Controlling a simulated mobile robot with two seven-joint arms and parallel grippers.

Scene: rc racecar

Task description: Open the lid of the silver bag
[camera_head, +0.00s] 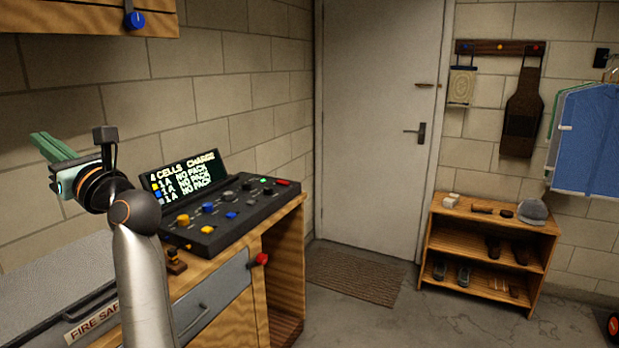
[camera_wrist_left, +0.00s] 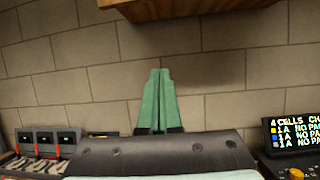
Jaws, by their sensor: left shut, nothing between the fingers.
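A silver-grey bag (camera_head: 50,282) with a "FIRE SAFE" label on its front edge lies at the lower left of the head view, partly cut off by the frame. Its upper face looks flat and closed. My left gripper (camera_head: 40,142) is raised above the bag, with its green fingers pointing left and away from it. In the left wrist view the fingers (camera_wrist_left: 160,72) are together with nothing between them, facing the block wall. The bag does not show in that view. My left arm hides part of the bag's right side. My right gripper is not in view.
A charger console (camera_head: 235,213) with knobs and a lit screen stands on the wooden bench, right of my left arm. A wooden cabinet (camera_head: 85,18) hangs above. A red knob (camera_head: 262,259) sticks out at the bench front. Several dark units (camera_wrist_left: 47,138) sit at the wrist view's left.

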